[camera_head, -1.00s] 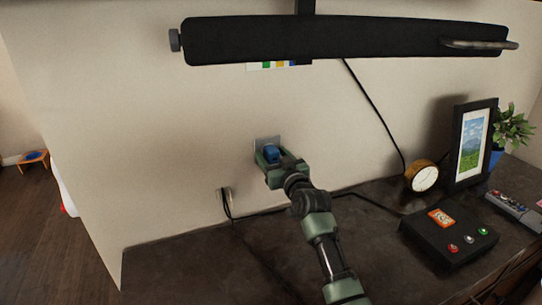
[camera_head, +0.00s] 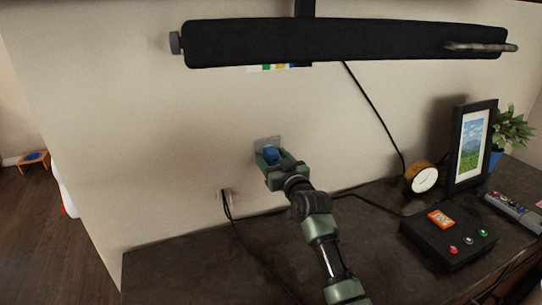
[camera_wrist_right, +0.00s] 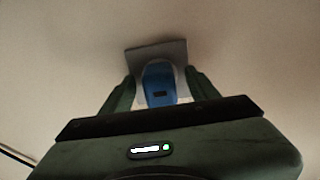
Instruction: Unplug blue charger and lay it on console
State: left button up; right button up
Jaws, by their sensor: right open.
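The blue charger (camera_head: 271,154) sits at a grey wall plate (camera_head: 266,143) on the pale wall, above the console (camera_head: 190,262). It also shows in the right wrist view as a blue block (camera_wrist_right: 158,80) in front of the grey plate (camera_wrist_right: 150,56). My right gripper (camera_head: 270,158) is at the charger, with one finger on each side of it. In the right wrist view the fingers (camera_wrist_right: 158,90) stand open around the charger; whether they touch it I cannot tell. My left gripper is not in view.
A second outlet with a black cable (camera_head: 226,199) is lower left of the charger. A black box with buttons (camera_head: 448,237), a round clock (camera_head: 422,177), a picture frame (camera_head: 472,145) and a plant (camera_head: 509,130) stand at the right. A black screen (camera_head: 340,40) hangs above. The console's left part is clear.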

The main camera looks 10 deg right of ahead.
aim_at(275, 161)
dwell(0.3)
jog(key=shift+c, duration=0.3)
grip_shut()
jog(key=shift+s+d+p, duration=0.1)
jog(key=shift+s+p, duration=0.15)
jog(key=shift+p, duration=0.25)
jog(key=shift+s+d+r+p, duration=0.1)
jog(key=shift+s+p, duration=0.35)
jog(key=shift+s, duration=0.1)
jog(key=shift+s+d+p, duration=0.2)
jog(key=shift+s+p, duration=0.65)
jog(key=shift+s, duration=0.25)
jog(key=shift+s+d+p, duration=0.2)
jog(key=shift+s+p, duration=0.6)
jog(key=shift+s, duration=0.25)
